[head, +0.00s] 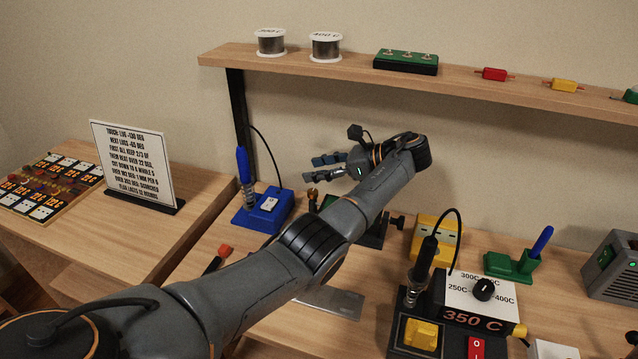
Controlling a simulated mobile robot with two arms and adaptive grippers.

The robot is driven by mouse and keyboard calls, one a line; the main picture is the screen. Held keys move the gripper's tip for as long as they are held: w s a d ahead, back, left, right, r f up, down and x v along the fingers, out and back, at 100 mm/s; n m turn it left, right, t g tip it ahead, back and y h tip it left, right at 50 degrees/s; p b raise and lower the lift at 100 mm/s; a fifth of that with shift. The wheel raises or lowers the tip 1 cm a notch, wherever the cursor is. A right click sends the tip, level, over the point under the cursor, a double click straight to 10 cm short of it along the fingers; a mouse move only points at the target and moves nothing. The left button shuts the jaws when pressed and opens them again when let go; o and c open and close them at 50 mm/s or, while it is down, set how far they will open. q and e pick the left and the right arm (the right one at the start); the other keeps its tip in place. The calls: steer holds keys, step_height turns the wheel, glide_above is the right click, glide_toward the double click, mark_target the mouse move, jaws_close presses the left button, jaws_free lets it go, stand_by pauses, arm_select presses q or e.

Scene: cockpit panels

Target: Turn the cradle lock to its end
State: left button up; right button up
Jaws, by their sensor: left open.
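My left arm reaches in from the lower left across the bench. Its gripper (318,168) is open and empty, pointing left, and appears above the blue stand and the green part behind my arm. I cannot tell for sure which part is the cradle lock. A black iron (424,262) stands in a holder on the soldering station, with a yellow block (421,335) at its foot. A dark fixture with a black knob (397,222) is partly hidden behind my forearm. My right gripper is not in view.
A blue stand (266,212) with a blue iron is left of my arm. A station dial (484,290) and red switch (476,348) are front right. A yellow box (436,240) and green stand (512,266) are behind. A shelf (470,82) runs above.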

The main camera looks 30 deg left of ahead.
arm_select(q)
steer(key=shift+r, duration=1.75)
